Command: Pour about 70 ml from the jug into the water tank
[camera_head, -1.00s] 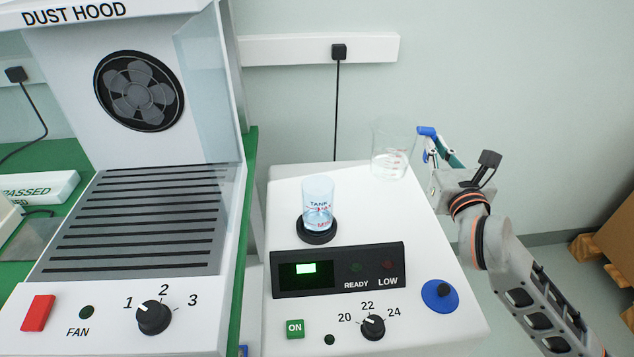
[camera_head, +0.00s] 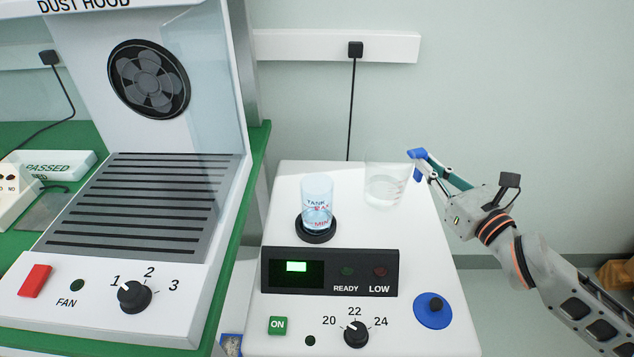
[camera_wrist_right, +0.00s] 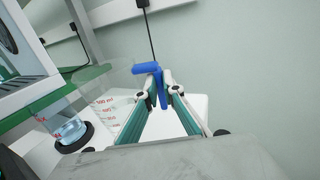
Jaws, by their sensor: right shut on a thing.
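The jug (camera_head: 384,187) is clear, with some water in its lower part, and looks about upright. It is to the right of the water tank and a little behind it. The tank (camera_head: 317,198) is a clear cylinder with red marks and pale blue water low in it, set on a black ring. My right gripper (camera_head: 418,160) is shut on the jug's blue handle, which also shows between the fingertips in the right wrist view (camera_wrist_right: 158,85). The jug's ml scale (camera_wrist_right: 107,102) shows there too. My left gripper is not in view.
The dust hood (camera_head: 215,270) stands to the left. The wall behind carries a socket strip (camera_head: 300,46).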

